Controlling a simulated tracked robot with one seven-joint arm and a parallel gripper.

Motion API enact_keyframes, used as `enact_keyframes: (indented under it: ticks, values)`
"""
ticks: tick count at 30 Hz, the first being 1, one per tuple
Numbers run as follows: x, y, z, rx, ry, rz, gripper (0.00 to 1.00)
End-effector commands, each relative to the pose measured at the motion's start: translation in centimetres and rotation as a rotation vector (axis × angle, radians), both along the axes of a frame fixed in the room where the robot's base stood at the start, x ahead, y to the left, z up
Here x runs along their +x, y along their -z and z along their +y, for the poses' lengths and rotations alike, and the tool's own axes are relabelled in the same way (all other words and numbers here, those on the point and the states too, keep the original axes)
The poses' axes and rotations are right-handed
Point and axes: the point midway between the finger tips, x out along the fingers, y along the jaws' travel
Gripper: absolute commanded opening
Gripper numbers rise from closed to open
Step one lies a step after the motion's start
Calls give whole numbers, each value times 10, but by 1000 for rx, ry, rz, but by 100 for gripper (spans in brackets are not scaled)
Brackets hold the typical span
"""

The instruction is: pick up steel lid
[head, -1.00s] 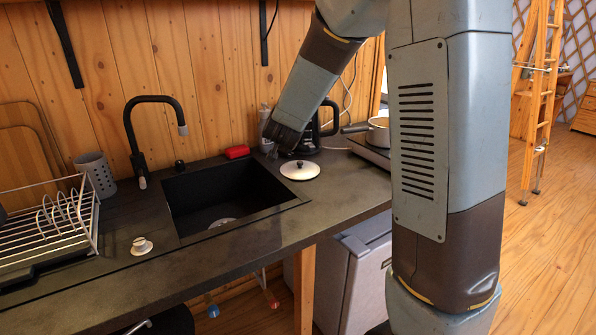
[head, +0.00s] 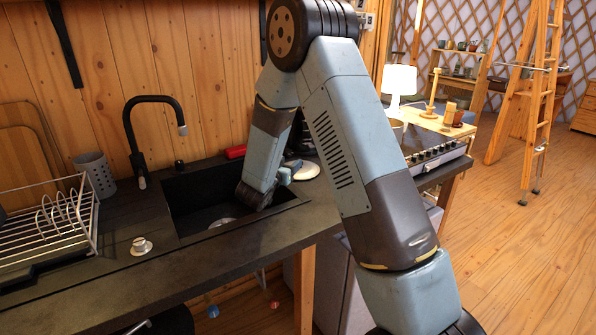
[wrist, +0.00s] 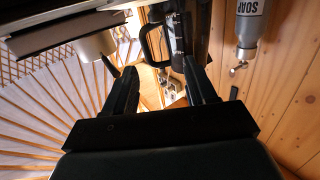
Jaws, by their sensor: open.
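The steel lid (head: 309,171) lies on the dark counter just right of the sink in the head view. It is pale and round, and my arm hides part of it. My gripper shows in the wrist view (wrist: 161,85), with two dark fingers spread apart and nothing between them. In the head view my wrist is low over the sink's right end, close to the lid's left side. The fingertips cannot be made out there. I cannot make out the lid in the wrist view.
The black sink (head: 190,205) has a tall black tap (head: 150,100) behind it. A red sponge-like item (head: 236,152) lies at its back edge. A wire dish rack (head: 45,225) stands at left. A soap bottle (wrist: 248,22) and a pot (wrist: 95,45) show in the wrist view.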

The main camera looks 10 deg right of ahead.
Motion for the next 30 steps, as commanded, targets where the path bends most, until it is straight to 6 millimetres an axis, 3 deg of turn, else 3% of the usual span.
enact_keyframes:
  ticks: [8,23,30]
  values:
    - [0,43,-1,0,1,4,56]
    - [30,43,-25,2,2,0,56]
    - [55,44,-45,1,2,-1,56]
